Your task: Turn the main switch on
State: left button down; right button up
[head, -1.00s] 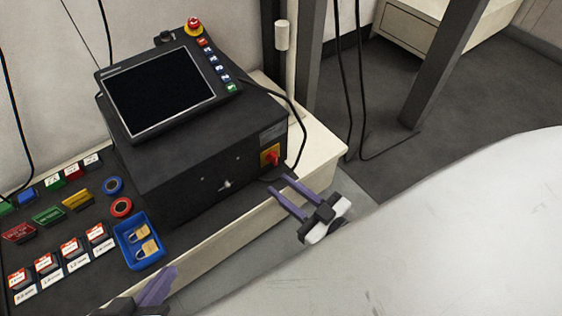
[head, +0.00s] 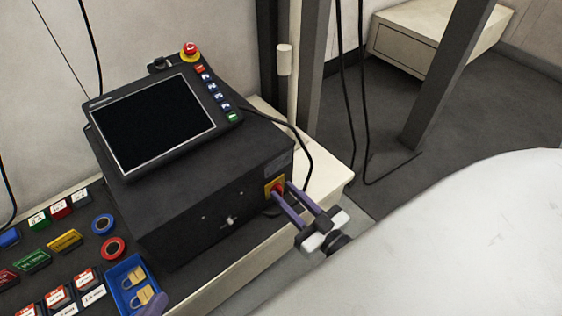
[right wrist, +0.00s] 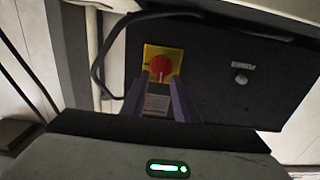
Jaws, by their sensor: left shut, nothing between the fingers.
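The main switch is a red rotary knob (right wrist: 161,68) on a yellow plate (right wrist: 176,54), on the front of the black control box (head: 205,200). In the right wrist view a pale mark on the knob points about up and down. In the head view the knob (head: 277,188) is partly hidden by my right gripper (head: 284,190). That gripper's purple fingers are apart, with their tips at the knob, one to each side; contact is not clear. My left gripper (head: 152,303) is shut and empty at the bottom edge, beside the blue tray.
The box carries a dark screen (head: 152,122), a red emergency stop (head: 190,50) and several buttons. A blue tray (head: 120,275) with padlocks, tags and rings lie left of it. A black cable (head: 308,160) hangs close to the switch.

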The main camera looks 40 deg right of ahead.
grip_shut()
